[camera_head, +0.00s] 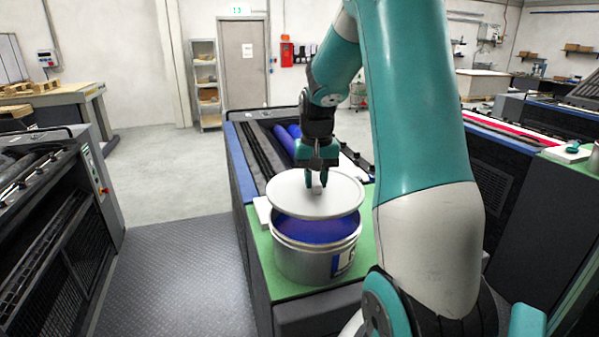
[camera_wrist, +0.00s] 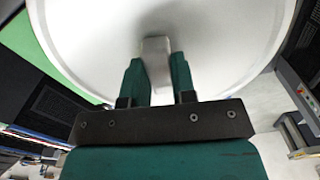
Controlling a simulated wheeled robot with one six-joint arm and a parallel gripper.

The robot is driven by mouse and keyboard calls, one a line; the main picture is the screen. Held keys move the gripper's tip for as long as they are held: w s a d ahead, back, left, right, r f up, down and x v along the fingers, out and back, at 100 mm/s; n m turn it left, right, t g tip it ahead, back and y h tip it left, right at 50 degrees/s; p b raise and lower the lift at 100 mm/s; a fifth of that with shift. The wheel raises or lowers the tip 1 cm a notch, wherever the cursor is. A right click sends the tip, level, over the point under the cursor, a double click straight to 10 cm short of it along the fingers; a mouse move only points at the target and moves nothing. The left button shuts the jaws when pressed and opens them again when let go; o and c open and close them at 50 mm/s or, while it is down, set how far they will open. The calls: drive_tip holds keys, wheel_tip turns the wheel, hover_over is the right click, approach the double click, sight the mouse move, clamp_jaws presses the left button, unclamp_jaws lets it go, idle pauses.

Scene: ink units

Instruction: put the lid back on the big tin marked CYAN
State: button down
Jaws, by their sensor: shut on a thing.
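The big tin (camera_head: 303,262) is metal, with blue ink (camera_head: 318,230) inside. It stands upright on a green surface, and only part of its blue-and-white label (camera_head: 343,261) shows, so I cannot read the whole word. The round pale lid (camera_head: 295,203) is held above the tin, shifted toward the back, so ink shows at the front. My gripper (camera_head: 317,183) is shut on the light knob of the lid. In the wrist view, my gripper (camera_wrist: 158,80) has the knob (camera_wrist: 156,58) between its fingers, and the lid (camera_wrist: 90,40) fills the upper part.
The green top (camera_head: 262,262) edges the blue-rollered machine. A white object (camera_head: 263,211) lies left of the tin, partly hidden. Blue rollers (camera_head: 285,138) lie behind the lid. The plated floor (camera_head: 190,275) to the left is clear. My arm hides the right side.

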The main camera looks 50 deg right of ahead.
sight(316, 195)
drive_tip(key=shift+d+f+b, duration=0.15)
drive_tip(key=shift+f+b, duration=1.95)
drive_tip(key=shift+f, duration=0.25)
drive_tip(key=shift+f+b, duration=0.45)
drive_tip(key=shift+f, duration=0.4)
drive_tip(key=shift+s+r, duration=0.1)
drive_tip(key=shift+s, duration=0.05)
drive_tip(key=shift+f+p, duration=0.25)
drive_tip(key=shift+p, duration=0.2)
drive_tip(key=shift+c, duration=1.9)
unclamp_jaws()
drive_tip(key=shift+r, duration=0.1)
